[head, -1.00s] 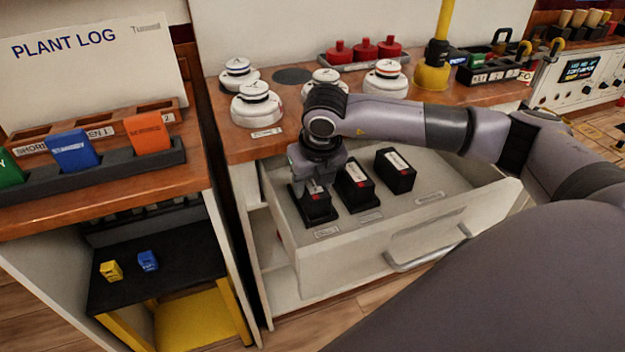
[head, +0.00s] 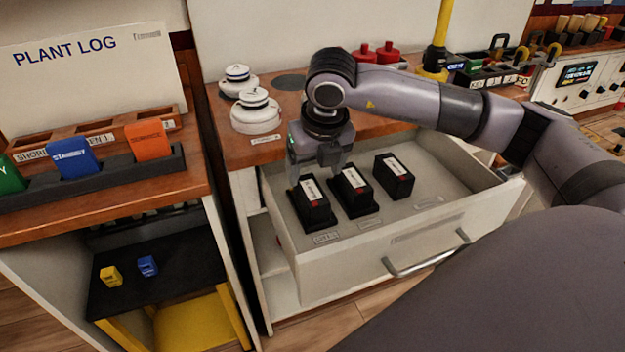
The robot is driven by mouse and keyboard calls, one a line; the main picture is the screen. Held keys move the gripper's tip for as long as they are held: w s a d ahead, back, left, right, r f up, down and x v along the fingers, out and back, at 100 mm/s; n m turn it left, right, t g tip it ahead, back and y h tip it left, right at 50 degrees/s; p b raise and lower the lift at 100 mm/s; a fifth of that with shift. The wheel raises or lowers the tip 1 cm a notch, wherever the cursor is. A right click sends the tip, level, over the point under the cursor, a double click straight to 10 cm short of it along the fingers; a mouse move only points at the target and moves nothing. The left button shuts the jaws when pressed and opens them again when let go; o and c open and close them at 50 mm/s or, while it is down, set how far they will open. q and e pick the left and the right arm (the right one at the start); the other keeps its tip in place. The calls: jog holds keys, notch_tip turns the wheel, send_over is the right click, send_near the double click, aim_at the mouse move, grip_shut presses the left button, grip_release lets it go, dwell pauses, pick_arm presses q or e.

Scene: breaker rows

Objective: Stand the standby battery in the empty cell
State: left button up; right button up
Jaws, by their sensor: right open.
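Three black batteries with white labels and small red marks stand in the open drawer (head: 430,240). The left battery (head: 316,212) and the middle battery (head: 356,198) each stand upright on a dark base behind a small front tag. The right battery (head: 397,182) stands farther back, with no dark base visible under it. The label print is too small to tell which is the standby battery, and I cannot make out an empty cell. My right gripper (head: 317,174) is open and empty, just above and behind the left battery. My left gripper is not in view.
The drawer's handle (head: 428,262) faces front. At left, a rack (head: 100,178) holds green, blue and orange cards. The drawer floor right of the batteries is clear.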

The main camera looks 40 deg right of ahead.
jog(key=v, duration=0.5)
dwell(0.5)
